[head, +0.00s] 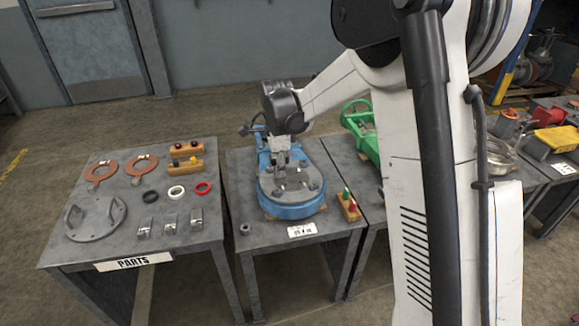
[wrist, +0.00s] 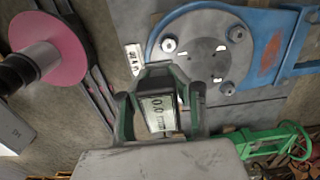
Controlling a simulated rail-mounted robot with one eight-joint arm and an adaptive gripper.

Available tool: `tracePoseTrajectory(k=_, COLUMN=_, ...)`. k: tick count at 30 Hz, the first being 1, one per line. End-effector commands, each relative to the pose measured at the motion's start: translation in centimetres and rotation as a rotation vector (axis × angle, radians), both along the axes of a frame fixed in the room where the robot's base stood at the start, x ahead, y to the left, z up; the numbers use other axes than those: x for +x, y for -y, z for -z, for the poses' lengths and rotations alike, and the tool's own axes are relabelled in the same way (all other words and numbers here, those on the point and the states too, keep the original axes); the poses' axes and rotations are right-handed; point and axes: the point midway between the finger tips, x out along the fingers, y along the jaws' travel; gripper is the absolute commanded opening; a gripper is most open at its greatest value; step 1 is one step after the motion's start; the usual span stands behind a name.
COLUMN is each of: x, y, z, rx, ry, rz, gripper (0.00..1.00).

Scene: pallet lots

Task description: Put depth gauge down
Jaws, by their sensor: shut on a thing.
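My gripper (wrist: 160,108) is shut on the depth gauge (wrist: 159,113), a small device with a pale digital display, held between its two dark green fingers in the wrist view. In the head view my gripper (head: 282,158) is over the blue casting (head: 290,211) on the middle table. The casting also shows in the wrist view (wrist: 268,60), with a grey round top plate and several bolts. Whether the gauge touches the plate, I cannot tell.
A wooden block (head: 348,212) with green and red pegs stands right of the casting. A small nut (head: 245,229) lies front left. The parts table (head: 130,235) at left holds flanges, rings and metal blocks. A green casting (head: 360,128) is behind right.

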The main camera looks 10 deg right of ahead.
Motion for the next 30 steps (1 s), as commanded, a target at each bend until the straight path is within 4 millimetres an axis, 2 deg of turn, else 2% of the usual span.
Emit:
tracePoseTrajectory(k=5, x=-0.5, y=-1.6, z=-1.0, rx=0.0, ry=0.0, rz=-0.002, gripper=0.0)
tracePoseTrajectory(k=12, x=2.5, y=-5.1, z=-1.6, rx=0.0, ry=0.001, rz=-0.002, gripper=0.0)
tracePoseTrajectory(k=17, x=4.0, y=-6.4, z=-1.5, rx=0.0, ry=0.001, rz=-0.001, gripper=0.0)
tracePoseTrajectory(k=20, x=4.8, y=-5.8, z=-0.8, rx=0.0, ry=0.001, rz=0.001, gripper=0.0)
tracePoseTrajectory(k=30, x=8.4, y=-0.5, z=3.1, rx=0.0, ry=0.001, rz=0.004, gripper=0.0)
